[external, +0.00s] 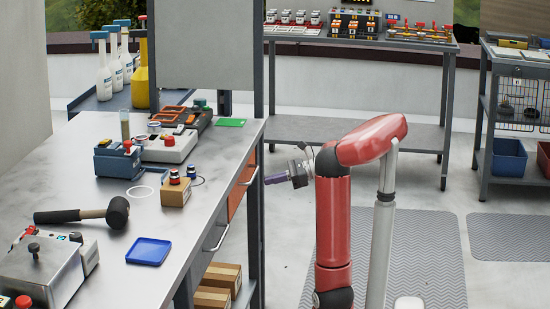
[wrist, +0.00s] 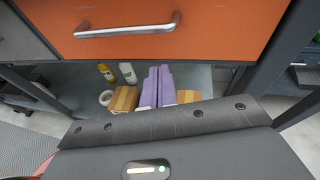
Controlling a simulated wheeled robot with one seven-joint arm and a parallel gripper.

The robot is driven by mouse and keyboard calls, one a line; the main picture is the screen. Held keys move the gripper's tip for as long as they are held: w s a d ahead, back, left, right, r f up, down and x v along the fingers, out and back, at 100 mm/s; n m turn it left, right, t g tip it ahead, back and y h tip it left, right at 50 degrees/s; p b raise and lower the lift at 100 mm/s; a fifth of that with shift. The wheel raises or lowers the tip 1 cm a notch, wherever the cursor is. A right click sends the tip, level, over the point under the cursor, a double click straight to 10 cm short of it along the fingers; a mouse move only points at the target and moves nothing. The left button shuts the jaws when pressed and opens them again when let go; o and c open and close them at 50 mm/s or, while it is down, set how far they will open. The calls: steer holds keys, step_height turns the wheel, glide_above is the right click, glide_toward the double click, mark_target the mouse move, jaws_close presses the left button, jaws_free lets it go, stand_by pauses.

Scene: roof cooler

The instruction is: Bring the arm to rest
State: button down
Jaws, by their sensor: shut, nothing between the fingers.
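My red arm (external: 333,215) stands on the floor to the right of the metal workbench (external: 225,150), its upper link folded over at the top. My gripper (external: 272,179) points left at the bench's side, near an orange drawer front, apart from the bench top. In the wrist view its two purple fingers (wrist: 158,88) lie side by side, shut and empty. The wrist view faces the orange drawer (wrist: 190,30) with its metal handle (wrist: 128,26). My gripper is below the handle in that view and does not visibly touch it.
On the bench are a mallet (external: 115,212), a blue tray (external: 149,251) and several devices. Cardboard boxes (external: 222,275) sit on the shelf below. Floor around the grey mat (external: 420,240) is clear.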

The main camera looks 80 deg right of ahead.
steer(key=w+a+f+n+g+y+p, duration=0.15)
steer(key=a+n+g, duration=0.35)
steer(key=a, duration=0.7)
steer(key=w+a+f+n+g+y+p, duration=0.1)
steer(key=w+a+f+n+g, duration=0.15)
steer(key=a+n, duration=0.65)
steer(key=s+a+n+g+h, duration=0.1)
steer(key=s+a+n+h, duration=0.1)
steer(key=a+n, duration=0.5)
steer(key=s+a+f+n+h+p, duration=0.1)
steer(key=s+a+n+h, duration=0.2)
steer(key=a+n, duration=0.4)
steer(key=n+h, duration=0.1)
steer(key=n, duration=0.3)
steer(key=shift+s+a+f+g, duration=0.2)
steer(key=shift+s+a+g, duration=0.1)
steer(key=shift+s+g, duration=0.05)
